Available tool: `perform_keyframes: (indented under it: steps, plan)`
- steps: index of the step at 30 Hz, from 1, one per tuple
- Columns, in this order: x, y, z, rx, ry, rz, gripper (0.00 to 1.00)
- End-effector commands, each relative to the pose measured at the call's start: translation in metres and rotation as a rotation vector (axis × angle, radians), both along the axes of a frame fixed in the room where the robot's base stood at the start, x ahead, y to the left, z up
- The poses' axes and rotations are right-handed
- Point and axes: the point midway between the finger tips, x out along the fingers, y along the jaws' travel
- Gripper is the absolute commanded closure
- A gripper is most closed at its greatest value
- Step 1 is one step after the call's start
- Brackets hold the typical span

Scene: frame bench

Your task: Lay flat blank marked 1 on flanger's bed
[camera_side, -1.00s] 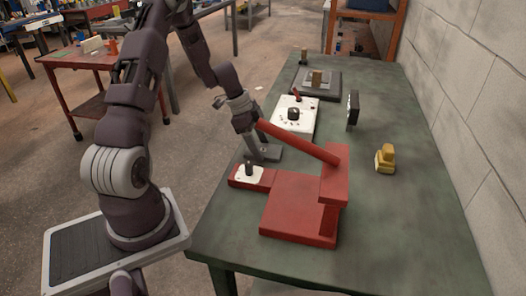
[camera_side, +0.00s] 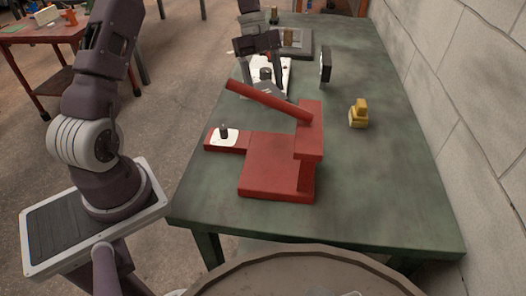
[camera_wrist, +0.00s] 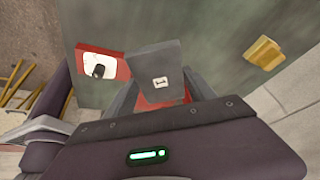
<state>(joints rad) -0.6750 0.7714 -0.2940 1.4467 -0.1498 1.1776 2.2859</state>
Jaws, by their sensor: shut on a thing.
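My gripper (camera_side: 262,76) is shut on a flat grey blank (camera_wrist: 158,70), which carries a white label marked 1 in the wrist view. In the side view the blank (camera_side: 269,91) hangs tilted behind the red lever, in front of the white panel. A red machine (camera_side: 270,165), which looks like the flanger, stands on the green bench with its lever (camera_side: 265,100) slanting up to the left. In the wrist view, red parts of it (camera_wrist: 113,66) show left of the blank and below it. The blank and my gripper hide much of it there.
A white plate with a black knob (camera_side: 224,134) sits on the machine's left arm. A yellow object (camera_side: 358,115) stands at right, a dark upright plate (camera_side: 325,67) behind it. A white panel (camera_side: 283,77) and grey plate (camera_side: 300,47) lie farther back. The bench front (camera_side: 360,215) is clear.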

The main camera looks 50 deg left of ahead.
Motion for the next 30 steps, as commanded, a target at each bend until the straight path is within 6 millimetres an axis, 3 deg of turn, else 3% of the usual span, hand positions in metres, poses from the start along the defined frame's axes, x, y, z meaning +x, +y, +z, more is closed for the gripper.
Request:
perform_keyframes:
  steps: [3, 9, 13, 21, 30]
  plan:
    - [0.009, -0.017, 0.001, 0.010, -0.002, -0.309, 0.85]
    - [0.013, -0.024, 0.004, 0.027, 0.012, -0.567, 0.85]
    - [-0.002, -0.037, -0.005, 0.026, 0.021, -0.597, 0.85]
    - [-0.050, -0.085, -0.041, 0.027, 0.020, -0.593, 0.85]
    - [-0.078, -0.113, -0.061, 0.028, 0.018, -0.591, 0.85]
